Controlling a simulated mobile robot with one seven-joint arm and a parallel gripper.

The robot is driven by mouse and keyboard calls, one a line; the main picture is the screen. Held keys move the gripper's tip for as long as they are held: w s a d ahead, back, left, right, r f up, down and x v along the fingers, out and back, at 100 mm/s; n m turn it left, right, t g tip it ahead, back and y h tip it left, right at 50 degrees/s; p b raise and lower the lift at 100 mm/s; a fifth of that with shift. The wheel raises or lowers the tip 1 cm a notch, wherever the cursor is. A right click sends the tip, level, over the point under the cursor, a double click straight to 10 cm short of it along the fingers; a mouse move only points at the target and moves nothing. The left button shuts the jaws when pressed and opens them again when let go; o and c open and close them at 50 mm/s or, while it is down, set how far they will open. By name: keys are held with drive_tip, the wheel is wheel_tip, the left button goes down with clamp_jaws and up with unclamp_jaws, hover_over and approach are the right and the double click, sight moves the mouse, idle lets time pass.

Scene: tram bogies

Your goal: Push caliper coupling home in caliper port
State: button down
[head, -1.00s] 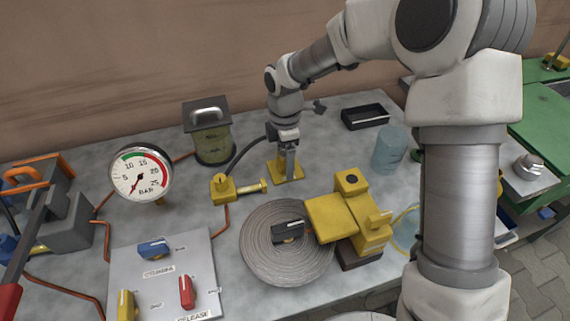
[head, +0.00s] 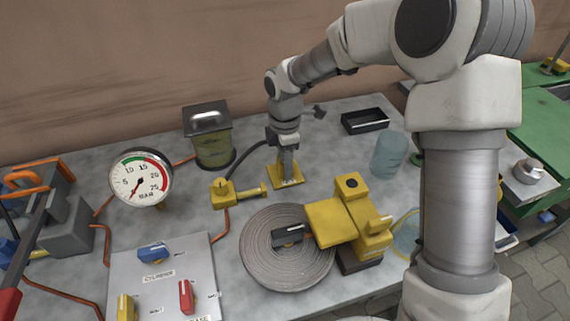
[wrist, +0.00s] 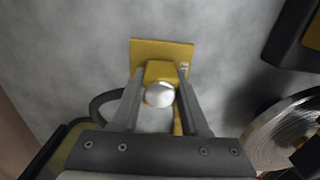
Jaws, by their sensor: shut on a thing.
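My gripper (head: 288,178) points down over the yellow caliper port plate (head: 296,181) at the back middle of the bench. In the wrist view, its two fingers (wrist: 162,78) are shut on the caliper coupling (wrist: 159,95), which shows a round silver end. A yellow block lies beyond it, against the yellow port plate (wrist: 148,49). A black hose (head: 246,155) runs from a yellow fitting (head: 223,194) up to the gripper. The fingers hide the coupling in the head view. I cannot tell how deep it sits in the port.
A round pressure gauge (head: 141,178) and a lidded pot (head: 211,140) stand to the left. A ribbed disc (head: 262,263) with a yellow caliper (head: 350,218) is in front. A blue-grey cylinder (head: 389,155) and black tray (head: 364,121) are to the right.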

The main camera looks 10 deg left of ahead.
wheel_tip(320, 180, up, 10)
drive_tip(key=p, duration=0.3)
drive_tip(key=shift+f, duration=0.25)
drive_tip(key=shift+r, duration=0.3)
